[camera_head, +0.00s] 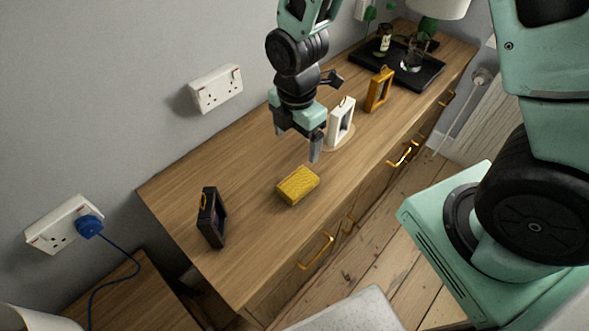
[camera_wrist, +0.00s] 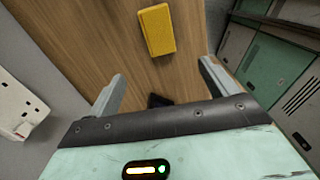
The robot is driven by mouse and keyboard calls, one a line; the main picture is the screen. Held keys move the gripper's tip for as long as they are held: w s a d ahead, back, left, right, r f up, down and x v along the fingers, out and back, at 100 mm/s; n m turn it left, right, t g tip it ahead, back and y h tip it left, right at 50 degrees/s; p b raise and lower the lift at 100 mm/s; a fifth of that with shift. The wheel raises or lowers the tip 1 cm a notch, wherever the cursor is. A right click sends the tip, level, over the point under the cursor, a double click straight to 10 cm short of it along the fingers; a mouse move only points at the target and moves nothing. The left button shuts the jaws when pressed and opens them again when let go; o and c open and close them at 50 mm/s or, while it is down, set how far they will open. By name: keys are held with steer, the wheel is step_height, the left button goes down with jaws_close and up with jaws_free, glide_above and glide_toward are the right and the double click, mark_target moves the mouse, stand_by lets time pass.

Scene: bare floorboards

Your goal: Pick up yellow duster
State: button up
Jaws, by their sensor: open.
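The yellow duster (camera_head: 298,185) is a small block-like sponge shape lying flat on the wooden dresser top (camera_head: 240,215). In the wrist view the duster (camera_wrist: 158,30) is near the top of the picture, beyond my fingertips and roughly midway between them. My gripper (camera_head: 298,145) hangs above the dresser, a little behind the duster in the head view, fingers pointing down. In the wrist view my gripper (camera_wrist: 162,80) has its two fingers wide apart with nothing between them. The duster is in plain sight and not touched.
A dark frame (camera_head: 211,217) stands left of the duster. A white frame (camera_head: 341,123) on a round base and an orange frame (camera_head: 379,90) stand to the right. A black tray (camera_head: 425,83) with bottle and glass is farther off. Wall sockets (camera_head: 216,89) line the wall behind.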

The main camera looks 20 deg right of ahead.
steer(key=p, duration=0.3)
glide_above(298, 182)
steer(key=f, duration=1.2)
steer(key=shift+a+f, duration=0.15)
steer(key=shift+a, duration=0.15)
steer(key=shift+d+f+p, duration=0.2)
steer(key=shift+f+p, duration=0.3)
steer(key=shift+f, duration=0.8)
steer(key=shift+d+f+p, duration=0.15)
steer(key=shift+f+p, duration=0.35)
steer(key=shift+f, duration=0.8)
steer(key=c, duration=1.1)
